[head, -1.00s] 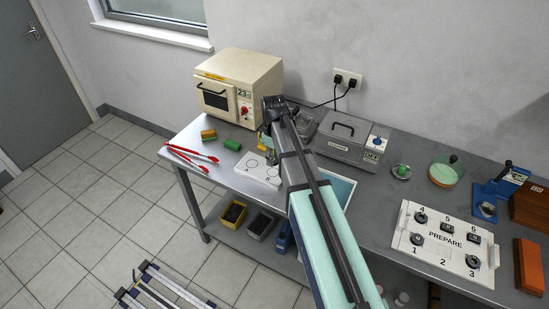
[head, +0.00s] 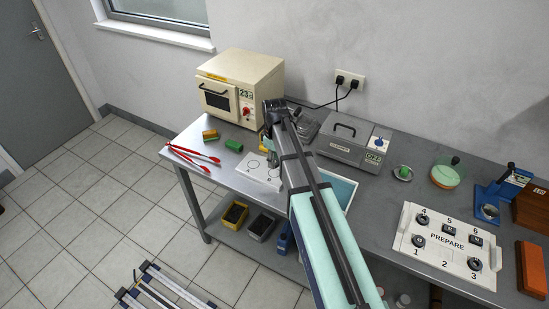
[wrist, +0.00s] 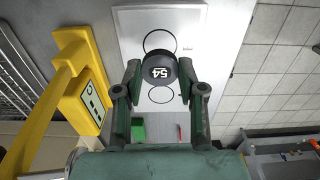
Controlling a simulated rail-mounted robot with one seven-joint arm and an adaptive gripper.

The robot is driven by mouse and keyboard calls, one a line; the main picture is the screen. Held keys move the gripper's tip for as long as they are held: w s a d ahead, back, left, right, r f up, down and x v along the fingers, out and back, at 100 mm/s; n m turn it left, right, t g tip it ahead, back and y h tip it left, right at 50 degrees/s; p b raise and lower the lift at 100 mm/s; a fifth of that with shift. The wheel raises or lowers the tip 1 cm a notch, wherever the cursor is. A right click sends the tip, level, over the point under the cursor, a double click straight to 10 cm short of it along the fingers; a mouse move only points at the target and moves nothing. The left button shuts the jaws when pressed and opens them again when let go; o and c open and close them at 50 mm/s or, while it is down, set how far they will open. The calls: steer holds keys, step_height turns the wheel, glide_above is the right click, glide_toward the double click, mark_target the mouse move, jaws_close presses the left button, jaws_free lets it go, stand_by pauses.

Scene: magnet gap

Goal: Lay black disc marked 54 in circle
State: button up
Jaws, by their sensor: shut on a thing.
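The black disc marked 54 (wrist: 159,69) is held between the two fingers of my gripper (wrist: 159,74) in the wrist view. Behind it is a white plate (wrist: 218,50) with two black circle outlines. The disc overlaps the space between the upper circle (wrist: 146,38) and the lower circle (wrist: 150,98), covering part of each. I cannot tell how high it is above the plate. In the head view my gripper (head: 271,152) is over the right side of the white plate (head: 245,172), and my arm hides part of it and the disc.
A cream oven (head: 238,88) stands behind. A grey lidded box (head: 348,150) is to the right. A yellow object (wrist: 78,75) is left in the wrist view.

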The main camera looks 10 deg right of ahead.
mark_target(275, 173)
steer(key=shift+f+b, duration=0.95)
steer(key=shift+f, duration=1.25)
steer(key=shift+f, duration=0.15)
steer(key=o, duration=1.1)
steer(key=shift+o, duration=0.2)
steer(key=shift+c, duration=0.5)
steer(key=c, duration=0.4)
steer(key=shift+r+p, duration=1.3)
steer(key=shift+r, duration=0.95)
